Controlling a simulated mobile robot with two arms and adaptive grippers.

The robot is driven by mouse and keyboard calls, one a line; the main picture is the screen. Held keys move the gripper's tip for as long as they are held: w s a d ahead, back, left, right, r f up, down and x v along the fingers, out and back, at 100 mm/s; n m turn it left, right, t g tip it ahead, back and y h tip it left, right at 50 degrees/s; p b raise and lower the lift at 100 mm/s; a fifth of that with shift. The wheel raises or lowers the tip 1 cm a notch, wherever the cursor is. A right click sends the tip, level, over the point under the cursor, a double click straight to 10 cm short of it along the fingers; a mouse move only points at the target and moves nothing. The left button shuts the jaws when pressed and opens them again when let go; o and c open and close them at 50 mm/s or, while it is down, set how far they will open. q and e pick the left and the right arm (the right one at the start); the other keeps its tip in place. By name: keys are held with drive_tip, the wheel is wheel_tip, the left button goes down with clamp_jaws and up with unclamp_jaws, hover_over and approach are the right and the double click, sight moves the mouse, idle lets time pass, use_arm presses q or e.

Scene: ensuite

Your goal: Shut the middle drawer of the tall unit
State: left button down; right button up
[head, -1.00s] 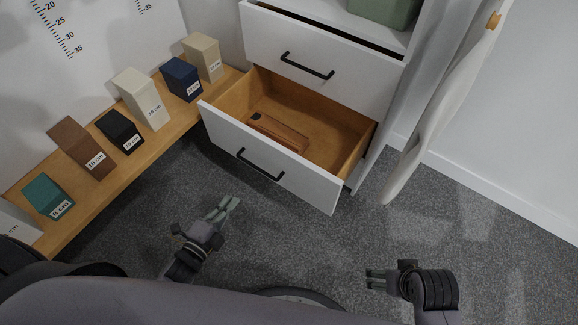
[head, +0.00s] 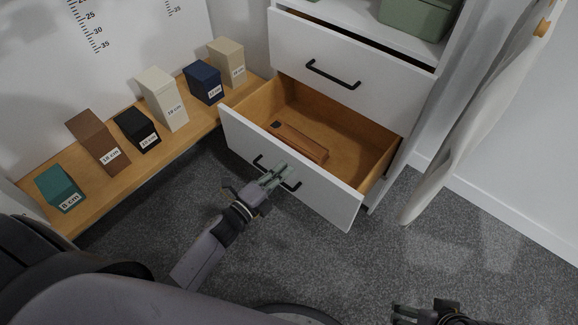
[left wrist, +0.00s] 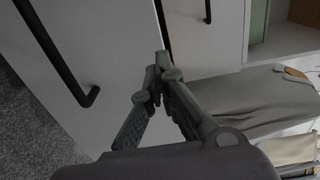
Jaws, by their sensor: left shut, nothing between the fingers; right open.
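The tall unit's open drawer (head: 345,200) is pulled well out below a white drawer front. It has wooden insides, a white front and a black bar handle. A brown wooden item (head: 300,142) lies in it. My left gripper (head: 284,172) is shut and empty, over the drawer front near its handle; contact cannot be told. In the left wrist view, my left gripper's closed tips (left wrist: 157,62) show by the drawer front (left wrist: 112,50), right of its handle (left wrist: 60,50). My right gripper (head: 396,314) is open at the bottom edge, away from the unit, partly cut off.
The upper drawer (head: 350,95) shows a thin dark gap along its top. A green box (head: 415,18) sits on the shelf above. A wooden bench (head: 95,195) with several labelled blocks runs along the left. A pale hanging cloth (head: 470,130) is at right. Grey carpet is clear in front.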

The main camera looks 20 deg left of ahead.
use_arm(q)
drive_tip(key=shift+x, duration=1.4)
use_arm(e)
drive_tip(key=shift+f, duration=0.2)
